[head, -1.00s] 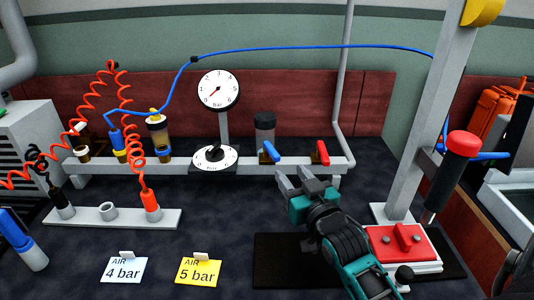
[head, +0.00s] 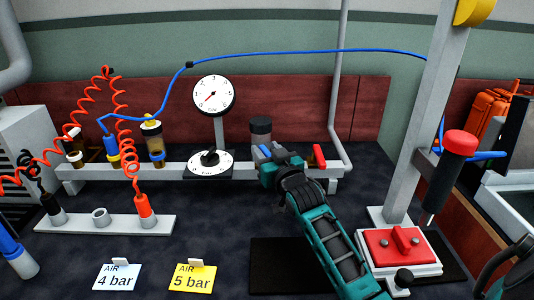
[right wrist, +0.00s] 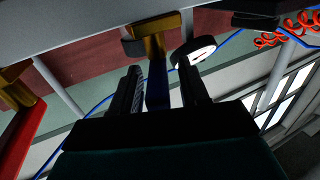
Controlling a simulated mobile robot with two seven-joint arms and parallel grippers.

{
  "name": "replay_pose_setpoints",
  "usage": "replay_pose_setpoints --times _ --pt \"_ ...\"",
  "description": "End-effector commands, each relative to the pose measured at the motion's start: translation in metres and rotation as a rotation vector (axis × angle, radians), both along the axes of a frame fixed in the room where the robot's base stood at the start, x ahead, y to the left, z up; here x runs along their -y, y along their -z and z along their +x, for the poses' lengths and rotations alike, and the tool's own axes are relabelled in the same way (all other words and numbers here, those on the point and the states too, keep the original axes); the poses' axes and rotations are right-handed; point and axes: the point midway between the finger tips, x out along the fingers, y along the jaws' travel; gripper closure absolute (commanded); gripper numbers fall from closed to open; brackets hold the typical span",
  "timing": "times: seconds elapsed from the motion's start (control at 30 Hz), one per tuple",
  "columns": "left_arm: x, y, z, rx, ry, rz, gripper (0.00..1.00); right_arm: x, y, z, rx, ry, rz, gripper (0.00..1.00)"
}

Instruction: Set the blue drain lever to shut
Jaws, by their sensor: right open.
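The blue drain lever (head: 265,151) is on the grey rail, below a dark-capped cylinder (head: 260,130). In the head view my right gripper (head: 264,158) covers most of it. In the right wrist view the blue lever (right wrist: 157,90) hangs from a brass fitting (right wrist: 150,45) and lies between the two dark fingers of my right gripper (right wrist: 162,90). The fingers are open, one on each side; I cannot tell whether either touches the lever.
A red lever (head: 319,157) stands close to the right of my gripper. A round dial knob (head: 210,162) and a gauge (head: 214,95) are to the left. A grey post (head: 425,130) and a red-topped press (head: 402,246) stand at right.

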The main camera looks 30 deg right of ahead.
Motion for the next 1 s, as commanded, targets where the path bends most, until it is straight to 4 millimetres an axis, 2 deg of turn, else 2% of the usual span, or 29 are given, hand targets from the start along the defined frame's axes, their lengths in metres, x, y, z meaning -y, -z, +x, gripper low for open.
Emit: replay_pose_setpoints --times 0.23,0.7,1.0 --pt "0.0001 0.0011 -0.0003 -0.002 0.000 0.001 0.57 0.0000 -0.0002 0.0004 0.000 0.000 0.000 0.56" --pt "-0.0002 0.0021 -0.0009 -0.003 0.000 0.001 0.57 -0.0002 -0.0002 0.0002 0.000 0.000 0.000 1.00" --pt "-0.0002 0.0033 -0.0024 -0.007 0.000 0.001 0.57 -0.0003 0.0000 0.0002 0.000 0.000 0.000 1.00"
